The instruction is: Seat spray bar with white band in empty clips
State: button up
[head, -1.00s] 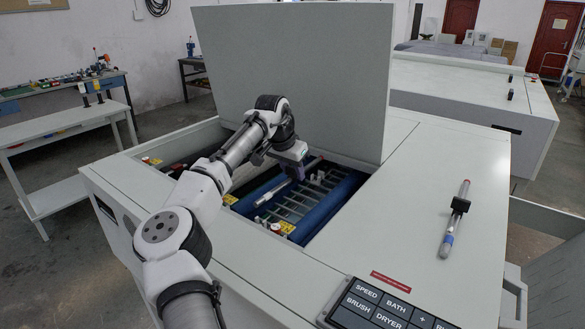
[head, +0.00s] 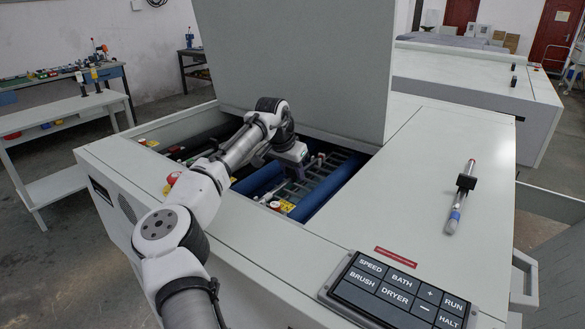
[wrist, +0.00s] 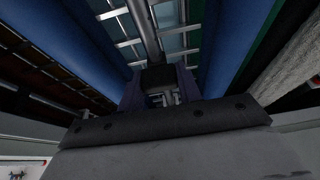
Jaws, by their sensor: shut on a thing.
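My gripper (head: 299,174) is down in the open bay of the processor, over the blue rollers. In the wrist view my gripper (wrist: 160,92) is shut on the black block of a grey metal spray bar (wrist: 144,28), which runs away from the fingers toward the top of the picture. No white band can be made out on the visible length. My arm and fingers hide most of the bar in the head view. Whether it touches any clips cannot be told. A second bar (head: 455,218), with a blue band, red end and black block, lies on the right cover.
The raised lid (head: 295,65) stands behind the bay. Blue rollers (head: 338,190) flank a metal grid. A control panel (head: 398,292) is at front right.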

jog(key=o, duration=1.1)
jog(key=shift+o, duration=0.2)
jog(key=b+v, duration=0.2)
jog(key=v, duration=1.1)
jog(key=shift+s+r+b, duration=0.15)
jog(key=shift+r+b, duration=0.2)
jog(key=shift+s+a+f, duration=0.1)
